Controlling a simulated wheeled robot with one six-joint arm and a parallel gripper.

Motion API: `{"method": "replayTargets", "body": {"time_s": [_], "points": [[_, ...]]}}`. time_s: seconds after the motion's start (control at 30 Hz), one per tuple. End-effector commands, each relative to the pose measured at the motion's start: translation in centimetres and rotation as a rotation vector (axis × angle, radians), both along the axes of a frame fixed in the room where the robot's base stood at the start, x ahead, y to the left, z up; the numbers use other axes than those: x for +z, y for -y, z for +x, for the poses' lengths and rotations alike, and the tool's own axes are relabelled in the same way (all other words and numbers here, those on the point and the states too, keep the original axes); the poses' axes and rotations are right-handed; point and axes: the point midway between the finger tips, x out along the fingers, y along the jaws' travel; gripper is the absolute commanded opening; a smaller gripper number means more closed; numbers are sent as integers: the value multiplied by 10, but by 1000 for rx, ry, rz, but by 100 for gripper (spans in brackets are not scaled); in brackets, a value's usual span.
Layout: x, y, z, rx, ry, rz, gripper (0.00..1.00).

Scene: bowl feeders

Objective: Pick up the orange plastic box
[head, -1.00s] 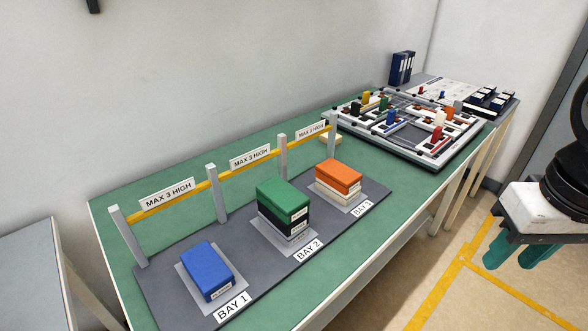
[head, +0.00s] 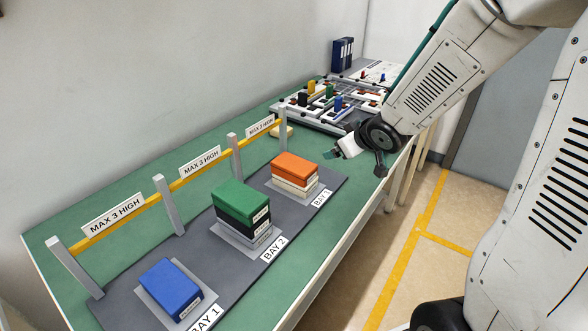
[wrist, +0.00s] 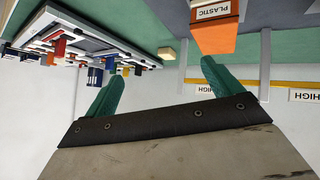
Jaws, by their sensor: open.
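The orange plastic box (head: 292,167) lies on top of the pale stack in Bay 3. In the wrist view, which is upside down, the orange box (wrist: 213,40) shows near the top edge, with a white "PLASTIC" label. My gripper (head: 331,154) is to the right of the Bay 3 stack in the head view, above the bench's front side. In the wrist view my gripper (wrist: 160,74) has its two teal fingers wide apart with nothing between them. The orange box is beyond the right fingertip, apparently not touching it.
Bay 2 holds a green box (head: 241,200) on a black one and a pale one. Bay 1 holds a blue box (head: 171,288). Posts with a yellow rail (head: 208,176) stand behind the bays. A fixture board (head: 292,119) lies at the far end.

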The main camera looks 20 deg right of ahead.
Motion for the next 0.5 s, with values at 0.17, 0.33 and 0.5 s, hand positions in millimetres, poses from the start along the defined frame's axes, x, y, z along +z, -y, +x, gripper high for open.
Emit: {"method": "replayTargets", "body": {"time_s": [0.17, 0.33, 0.5], "points": [[-49, -28, 23, 217, 100, 164, 91], [-70, -50, 21, 347, 161, 311, 91], [-76, -60, 19, 399, 188, 383, 91]]}}
